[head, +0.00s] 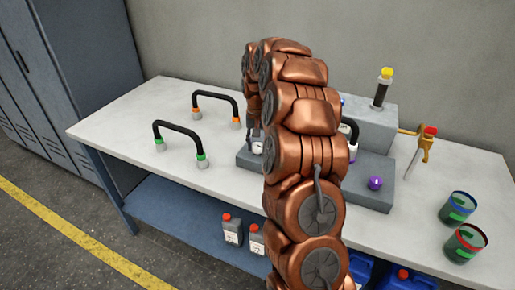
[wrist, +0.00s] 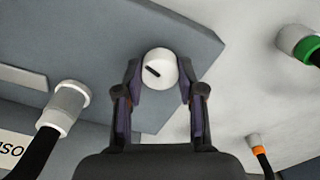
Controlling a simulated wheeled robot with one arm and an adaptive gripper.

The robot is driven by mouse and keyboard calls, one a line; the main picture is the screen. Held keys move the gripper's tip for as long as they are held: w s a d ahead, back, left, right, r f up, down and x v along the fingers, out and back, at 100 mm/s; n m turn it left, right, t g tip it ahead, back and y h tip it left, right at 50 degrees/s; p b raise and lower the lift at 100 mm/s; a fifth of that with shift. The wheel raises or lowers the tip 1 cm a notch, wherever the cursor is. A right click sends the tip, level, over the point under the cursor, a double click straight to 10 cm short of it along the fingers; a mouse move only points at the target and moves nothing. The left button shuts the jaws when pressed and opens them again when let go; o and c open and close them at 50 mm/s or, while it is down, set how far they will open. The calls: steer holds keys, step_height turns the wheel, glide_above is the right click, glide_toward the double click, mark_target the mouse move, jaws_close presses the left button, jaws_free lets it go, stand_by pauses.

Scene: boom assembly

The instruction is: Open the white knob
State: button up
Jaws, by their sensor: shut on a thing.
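The white knob (wrist: 160,62) is round, with a short dark slanted mark on its face, and sits on a grey block (wrist: 200,45). My gripper (wrist: 159,78) has one finger on each side of the knob and is shut on it. In the head view the white knob (head: 257,147) shows at the left part of the grey block (head: 376,196), just left of my copper arm. My arm hides most of the block's middle there.
Two black hoses with orange (head: 216,107) and green (head: 180,145) ends stand on the left of the white table (head: 110,122). A purple knob (head: 375,183), an orange valve (head: 426,143) and two dark cups (head: 465,242) are on the right. Canisters (head: 232,230) stand below.

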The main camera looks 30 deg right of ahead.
mark_target(257, 145)
steer(key=shift+n+b, duration=0.45)
steer(key=shift+n, duration=0.45)
steer(key=o, duration=1.1)
steer(key=shift+o, duration=0.2)
step_height(257, 145, up, 12)
